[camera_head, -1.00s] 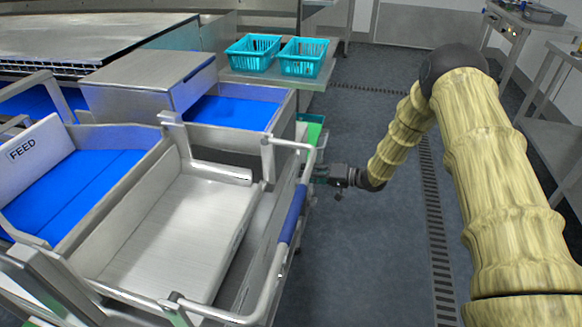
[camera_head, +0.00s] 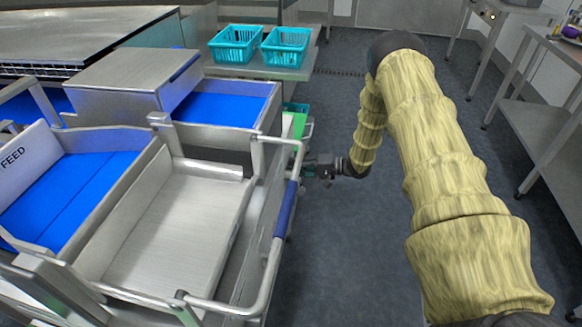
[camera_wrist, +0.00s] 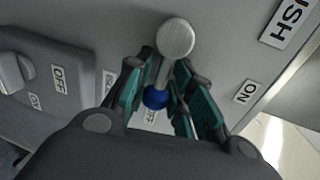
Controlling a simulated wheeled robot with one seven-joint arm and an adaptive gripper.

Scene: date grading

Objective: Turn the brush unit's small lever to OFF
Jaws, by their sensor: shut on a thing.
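In the wrist view the small lever (camera_wrist: 155,98) has a blue ball end and a pale stem running to a round metal pivot (camera_wrist: 176,38). It points down in the picture, slightly left, over a label that seems to read OFF (camera_wrist: 150,116) and is partly hidden. An ON label (camera_wrist: 246,92) lies to the right. My gripper (camera_wrist: 166,72) has its teal fingers closed on either side of the lever. In the head view my gripper (camera_head: 318,168) is at the machine's right side, beyond the blue-sleeved handrail; the lever cannot be made out there.
In the wrist view a larger knob (camera_wrist: 14,72) with its own OFF label (camera_wrist: 58,78) sits at left. In the head view the steel tray (camera_head: 165,230) and handrail (camera_head: 285,210) are near my gripper. Teal baskets (camera_head: 235,45) stand behind. A steel table (camera_head: 545,110) is at right; floor between is open.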

